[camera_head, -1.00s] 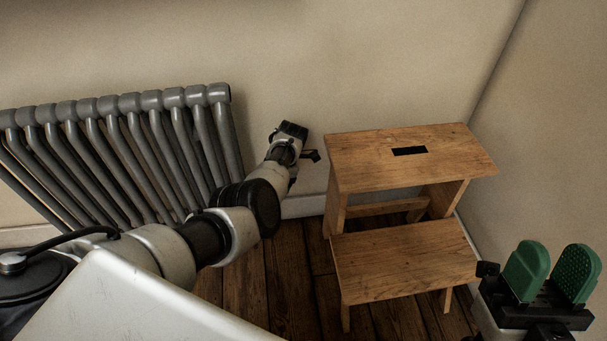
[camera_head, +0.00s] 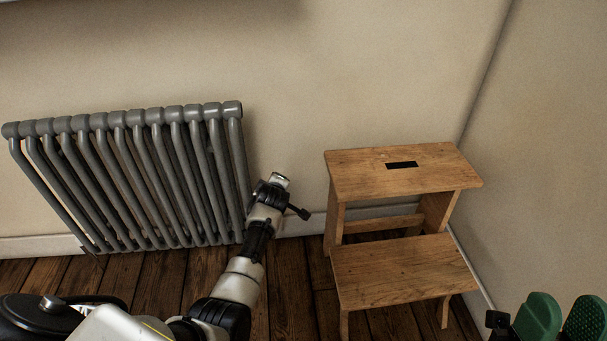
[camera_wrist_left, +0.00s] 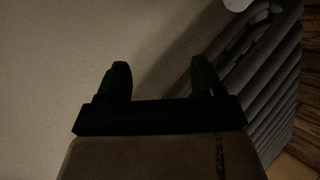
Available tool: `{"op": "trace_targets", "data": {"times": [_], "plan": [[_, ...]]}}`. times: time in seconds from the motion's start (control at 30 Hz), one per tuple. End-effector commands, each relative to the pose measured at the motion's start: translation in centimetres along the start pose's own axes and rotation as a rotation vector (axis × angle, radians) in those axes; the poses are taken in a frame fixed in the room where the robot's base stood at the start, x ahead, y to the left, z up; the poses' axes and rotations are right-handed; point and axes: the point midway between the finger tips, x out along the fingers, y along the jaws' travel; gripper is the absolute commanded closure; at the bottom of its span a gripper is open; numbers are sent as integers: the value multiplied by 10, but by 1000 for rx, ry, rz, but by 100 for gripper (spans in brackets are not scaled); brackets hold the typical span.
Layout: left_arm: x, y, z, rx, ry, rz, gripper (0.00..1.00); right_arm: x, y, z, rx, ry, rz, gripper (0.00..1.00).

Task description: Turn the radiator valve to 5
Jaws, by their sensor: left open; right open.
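The grey column radiator (camera_head: 125,180) stands against the wall at left in the head view. It also shows at right in the left wrist view (camera_wrist_left: 272,92). A pale rounded thing (camera_wrist_left: 240,4), perhaps the valve knob, is cut off at the wrist view's top edge; no numbers are readable. My left gripper (camera_wrist_left: 161,78) is open and empty, its dark green fingers apart beside the radiator. In the head view my left arm reaches to the radiator's right end, and its fingers cannot be made out. My right gripper (camera_head: 561,318), with green fingers, is open and empty at lower right.
A wooden step stool (camera_head: 400,265) stands right of the radiator, near the wall corner. A narrow strip of wooden floor (camera_head: 290,270) lies between my left arm and the stool. The wall (camera_head: 400,70) above is bare.

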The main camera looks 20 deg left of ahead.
Motion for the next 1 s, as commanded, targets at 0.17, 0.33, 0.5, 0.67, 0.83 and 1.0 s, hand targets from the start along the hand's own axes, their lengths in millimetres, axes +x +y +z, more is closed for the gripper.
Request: {"op": "trace_targets", "data": {"times": [0.17,0.33,0.5,0.67,0.83,1.0], "plan": [[-24,24,4,150,12,210,32,0,0,0,0,0,0,57],[-50,45,9,265,34,379,32,0,0,0,0,0,0,57],[-79,61,16,363,65,535,32,0,0,0,0,0,0,57],[-109,75,23,438,101,671,32,0,0,0,0,0,0,57],[-138,85,29,497,140,791,32,0,0,0,0,0,0,57],[-161,91,33,536,175,878,32,0,0,0,0,0,0,57]]}}
